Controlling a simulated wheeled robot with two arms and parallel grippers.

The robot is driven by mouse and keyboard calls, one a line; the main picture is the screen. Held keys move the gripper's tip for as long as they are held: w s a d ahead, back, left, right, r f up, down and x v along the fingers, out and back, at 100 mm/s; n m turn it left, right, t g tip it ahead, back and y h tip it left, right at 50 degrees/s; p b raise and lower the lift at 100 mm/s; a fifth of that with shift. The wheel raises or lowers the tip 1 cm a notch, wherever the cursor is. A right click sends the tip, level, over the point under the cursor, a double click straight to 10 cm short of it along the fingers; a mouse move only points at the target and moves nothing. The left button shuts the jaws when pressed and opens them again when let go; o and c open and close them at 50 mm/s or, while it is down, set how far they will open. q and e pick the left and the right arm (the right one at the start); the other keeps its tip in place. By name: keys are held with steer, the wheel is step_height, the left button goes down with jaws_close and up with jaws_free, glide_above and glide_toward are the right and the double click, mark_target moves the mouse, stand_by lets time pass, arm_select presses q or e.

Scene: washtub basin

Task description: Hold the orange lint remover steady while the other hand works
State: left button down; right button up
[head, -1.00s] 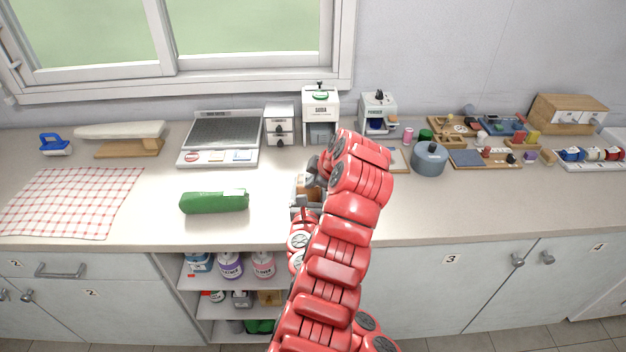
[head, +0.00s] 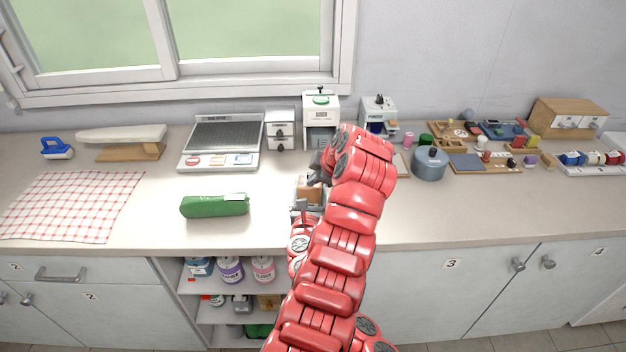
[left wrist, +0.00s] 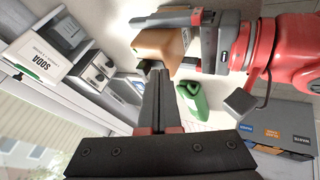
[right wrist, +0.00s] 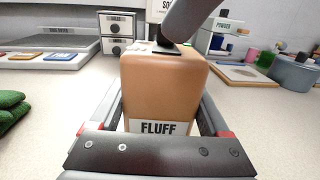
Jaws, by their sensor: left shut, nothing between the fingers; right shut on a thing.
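The orange lint remover (head: 311,192) is a box with a white label reading FLUFF, seen close in the right wrist view (right wrist: 162,88). It stands upright near the counter's front edge. My right gripper (right wrist: 164,104) is shut on its two sides; it also shows in the left wrist view (left wrist: 182,40). My left gripper (head: 317,176) is shut and empty at the top of the lint remover. In the left wrist view its closed fingertips (left wrist: 158,76) are close to the box. In the right wrist view they are over a dark patch on top; I cannot tell whether they touch.
A long green item (head: 214,206) lies to the left on the counter (head: 270,220). A scale-like tray (head: 222,135), drawer boxes (head: 281,132) and a SODA dispenser (head: 322,112) stand behind. A blue-grey pot (head: 430,165) is right. A checked cloth (head: 70,205) lies far left.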

arm_select(q)
steer(key=v, duration=0.9)
steer(key=shift+s+r, duration=0.15)
steer(key=shift+s, duration=0.1)
arm_select(e)
steer(key=shift+f, duration=0.3)
steer(key=o, duration=0.8)
arm_select(q)
steer(key=shift+w, duration=0.15)
arm_select(e)
steer(key=o, duration=0.3)
steer(key=shift+w, duration=0.1)
steer(key=shift+r, duration=0.1)
